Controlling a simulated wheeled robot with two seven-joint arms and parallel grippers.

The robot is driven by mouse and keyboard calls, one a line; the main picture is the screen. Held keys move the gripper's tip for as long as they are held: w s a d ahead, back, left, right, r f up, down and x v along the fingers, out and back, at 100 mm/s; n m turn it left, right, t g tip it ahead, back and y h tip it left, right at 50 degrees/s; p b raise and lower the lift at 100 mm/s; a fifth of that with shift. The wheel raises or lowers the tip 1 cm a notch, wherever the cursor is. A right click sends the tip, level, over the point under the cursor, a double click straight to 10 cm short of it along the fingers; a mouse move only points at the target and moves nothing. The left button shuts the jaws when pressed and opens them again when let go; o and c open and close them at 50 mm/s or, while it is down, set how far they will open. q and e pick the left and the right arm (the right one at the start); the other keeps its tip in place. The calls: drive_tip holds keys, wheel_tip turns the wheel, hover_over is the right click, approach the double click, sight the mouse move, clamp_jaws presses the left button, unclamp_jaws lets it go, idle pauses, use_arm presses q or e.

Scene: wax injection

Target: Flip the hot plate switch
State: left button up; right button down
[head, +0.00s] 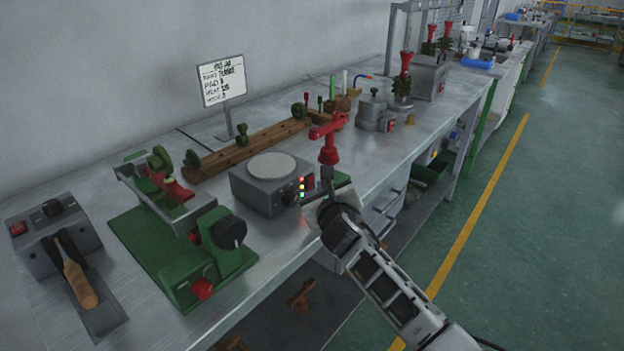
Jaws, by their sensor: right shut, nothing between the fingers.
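The hot plate (249,190) is a grey box with a round pale top, standing near the front edge of the bench. A distinct switch is too small to make out. My right arm comes in from the lower right. My right gripper (322,186) is shut and empty, just right of the hot plate's front face. Its fingertips are small, and I cannot tell whether they touch the hot plate. My left gripper is not in view.
A green machine (196,240) with a black knob stands left of the hot plate. A wooden rack (250,148) and a sign (221,81) are behind. The green floor at right is open.

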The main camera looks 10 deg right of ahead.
idle(0.5)
drive_tip(key=shift+w+a, duration=0.25)
drive_tip(key=shift+w, duration=0.05)
drive_tip(key=shift+w+a+r, duration=0.1)
drive_tip(key=shift+w+a, duration=0.1)
drive_tip(key=shift+w, duration=0.05)
idle(0.5)
idle(0.4)
drive_tip(key=shift+s+d+p, duration=0.45)
drive_tip(key=shift+s+p, duration=0.15)
drive_tip(key=shift+p, duration=0.3)
